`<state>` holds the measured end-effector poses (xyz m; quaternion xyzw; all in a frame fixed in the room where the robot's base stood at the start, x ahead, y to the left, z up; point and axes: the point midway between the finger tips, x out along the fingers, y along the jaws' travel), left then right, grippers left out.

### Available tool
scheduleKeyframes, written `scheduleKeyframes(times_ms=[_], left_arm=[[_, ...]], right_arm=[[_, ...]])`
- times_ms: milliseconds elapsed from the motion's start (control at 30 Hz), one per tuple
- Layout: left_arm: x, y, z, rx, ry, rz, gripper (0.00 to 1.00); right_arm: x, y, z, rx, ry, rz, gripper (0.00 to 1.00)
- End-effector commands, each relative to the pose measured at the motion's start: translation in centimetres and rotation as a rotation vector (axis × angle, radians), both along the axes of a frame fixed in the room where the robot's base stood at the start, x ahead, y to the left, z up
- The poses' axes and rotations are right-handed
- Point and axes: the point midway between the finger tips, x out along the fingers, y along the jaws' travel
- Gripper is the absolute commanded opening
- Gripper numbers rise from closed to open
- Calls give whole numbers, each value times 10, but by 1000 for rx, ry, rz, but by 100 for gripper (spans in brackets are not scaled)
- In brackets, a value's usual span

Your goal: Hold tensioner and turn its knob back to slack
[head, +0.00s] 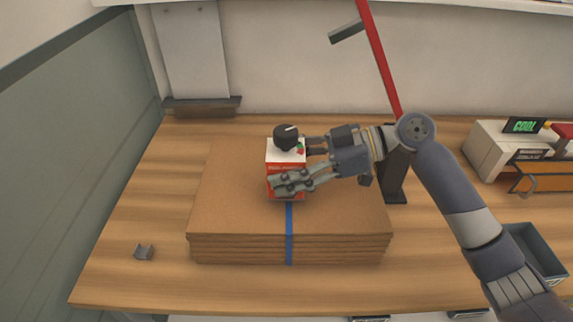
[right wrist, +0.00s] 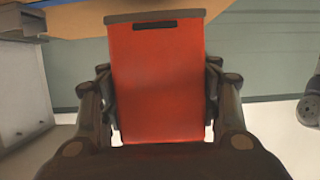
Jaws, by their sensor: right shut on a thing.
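The tensioner (head: 286,152) is a red and white box on top of a stack of flat brown boards (head: 230,200). Its black knob (head: 287,137) with a white mark is on the top face. A blue strap (head: 289,235) runs down the front of the stack below the box. My right gripper (head: 288,180) is shut on the tensioner from the right, its fingers at the box's sides. In the right wrist view the tensioner's red body (right wrist: 157,85) fills the space between the fingers. My left gripper is not in view.
A small grey block (head: 144,252) lies at the table's front left. A dark stand with a red lever (head: 380,55) stands behind my right arm. At the right are a white machine with a "COOL" display (head: 523,125) and a blue-grey bin (head: 537,250). The table's left side is mostly clear.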

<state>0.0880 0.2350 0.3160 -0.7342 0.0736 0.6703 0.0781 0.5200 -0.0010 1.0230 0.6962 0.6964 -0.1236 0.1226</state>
Motion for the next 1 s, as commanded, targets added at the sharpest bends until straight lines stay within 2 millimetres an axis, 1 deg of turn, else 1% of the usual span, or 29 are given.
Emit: scheduleKeyframes(times_ms=[933,1000], left_arm=[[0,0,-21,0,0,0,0],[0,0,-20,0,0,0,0]], right_arm=[[0,0,-24,5,-4,-1,7],[0,0,-23,5,-4,-1,7]])
